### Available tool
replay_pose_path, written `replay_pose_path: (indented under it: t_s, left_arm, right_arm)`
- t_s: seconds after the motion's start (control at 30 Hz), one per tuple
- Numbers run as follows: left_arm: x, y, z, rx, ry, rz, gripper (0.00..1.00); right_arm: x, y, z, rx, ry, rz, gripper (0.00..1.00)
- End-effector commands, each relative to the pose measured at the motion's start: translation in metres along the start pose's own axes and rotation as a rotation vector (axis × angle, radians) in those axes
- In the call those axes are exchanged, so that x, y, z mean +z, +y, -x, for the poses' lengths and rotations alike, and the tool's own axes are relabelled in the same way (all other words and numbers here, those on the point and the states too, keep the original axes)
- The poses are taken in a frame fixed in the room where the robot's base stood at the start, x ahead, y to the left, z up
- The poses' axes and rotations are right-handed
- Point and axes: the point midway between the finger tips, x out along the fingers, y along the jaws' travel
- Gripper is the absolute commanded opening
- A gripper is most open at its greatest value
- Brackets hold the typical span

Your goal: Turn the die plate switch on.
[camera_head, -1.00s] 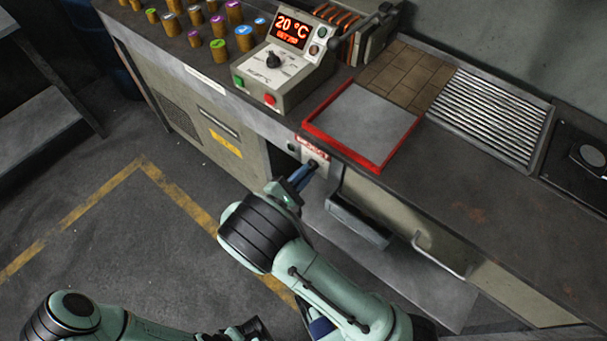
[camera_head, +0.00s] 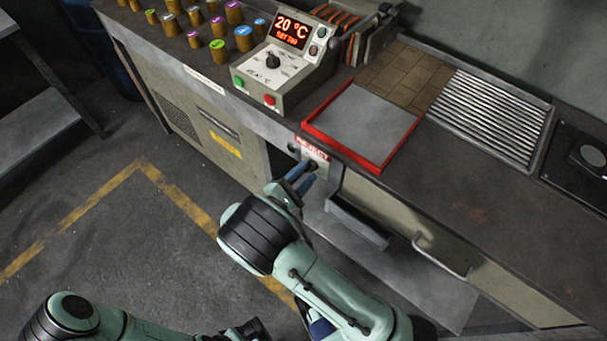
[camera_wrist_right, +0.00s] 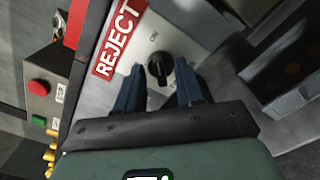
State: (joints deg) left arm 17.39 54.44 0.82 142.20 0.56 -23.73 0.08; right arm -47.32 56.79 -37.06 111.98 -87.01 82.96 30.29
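The switch is a black rotary knob (camera_wrist_right: 158,69) on a pale metal plate, in the middle of the right wrist view. "ON" is printed above it; other lettering beside it is partly hidden, and I cannot tell which mark the knob points to. My right gripper (camera_wrist_right: 159,90) is open, with one blue finger on each side of the knob and a visible gap. In the head view the right gripper (camera_head: 301,179) is at the bench front, below the red "REJECT" label (camera_head: 312,148). My left gripper (camera_head: 246,331) is low at the bottom edge, its fingers unclear.
A control box (camera_head: 285,65) with a "20 °C" display, a dial and green and red buttons stands on the bench. A red-rimmed tray (camera_head: 330,147) lies above the switch. A grey open bin (camera_head: 358,222) and a handle (camera_head: 440,258) project from the front to the right.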

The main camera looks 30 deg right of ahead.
Motion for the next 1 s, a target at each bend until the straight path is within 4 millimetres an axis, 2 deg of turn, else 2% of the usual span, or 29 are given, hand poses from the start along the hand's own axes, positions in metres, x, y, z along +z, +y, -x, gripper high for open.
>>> replay_pose_path:
  t_s: [0.17,0.27,0.7,0.83,1.0]
  left_arm:
    - [0.0,0.0,0.0,0.0,0.0,0.0,0.0]
    - [0.0,0.0,0.0,0.0,0.0,0.0,0.0]
    - [0.001,0.0,0.001,0.0,-0.002,0.0,0.0]
    - [0.001,0.0,0.001,0.0,-0.002,0.0,0.0]
    - [0.001,0.0,0.001,0.0,-0.002,0.0,0.0]
  right_arm:
    - [0.0,0.0,0.003,0.001,0.0,0.001,0.37]
    - [-0.001,0.0,0.014,0.002,0.002,0.001,0.37]
    - [0.0,0.0,0.107,0.003,0.002,0.001,0.37]
    - [0.0,0.0,0.124,0.001,0.001,-0.001,0.37]
    - [0.0,0.0,0.134,0.001,0.0,0.0,0.37]
